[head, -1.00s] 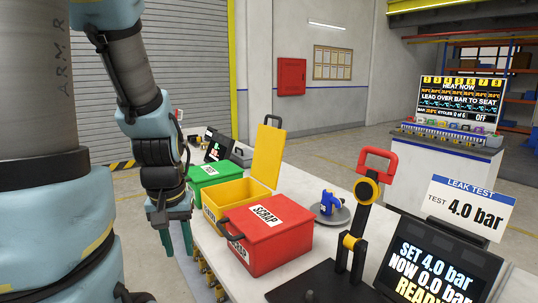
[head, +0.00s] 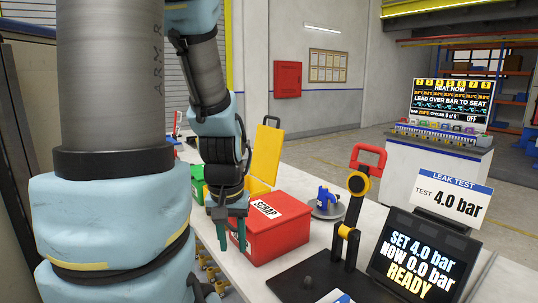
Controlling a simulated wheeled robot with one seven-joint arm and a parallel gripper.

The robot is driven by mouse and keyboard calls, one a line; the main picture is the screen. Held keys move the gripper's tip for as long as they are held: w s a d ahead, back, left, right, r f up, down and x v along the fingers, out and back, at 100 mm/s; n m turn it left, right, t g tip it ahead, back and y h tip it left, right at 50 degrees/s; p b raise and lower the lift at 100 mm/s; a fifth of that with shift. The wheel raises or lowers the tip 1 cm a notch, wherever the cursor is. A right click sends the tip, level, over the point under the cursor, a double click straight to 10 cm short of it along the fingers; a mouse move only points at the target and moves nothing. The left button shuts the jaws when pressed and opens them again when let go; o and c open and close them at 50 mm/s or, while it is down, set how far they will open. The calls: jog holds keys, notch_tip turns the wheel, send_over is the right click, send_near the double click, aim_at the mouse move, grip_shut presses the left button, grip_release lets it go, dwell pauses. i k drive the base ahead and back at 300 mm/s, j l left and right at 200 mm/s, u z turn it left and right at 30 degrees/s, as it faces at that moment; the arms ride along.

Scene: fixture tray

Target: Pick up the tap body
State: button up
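My gripper (head: 232,240) hangs fingers-down in front of the red SCRAP box, on its left in the picture. Its two green fingers are apart with nothing seen between them. A small blue tap-like piece (head: 324,196) sits on a grey round plate (head: 328,211) on the bench, to the right of the box and well apart from my gripper. Several brass tap-like fittings (head: 208,265) line the bench's near-left edge, below and left of my gripper, partly hidden by my arm. I cannot tell which of these is the tap body.
The red SCRAP box (head: 280,235) stands close to my gripper, with yellow (head: 266,155) and green (head: 197,187) bins behind. A black clamp stand with a red handle (head: 368,157) and a test screen (head: 415,255) occupy the right of the white bench.

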aim_at(324, 196)
jog(key=i+j+z, duration=0.15)
jog(key=i+j, duration=0.65)
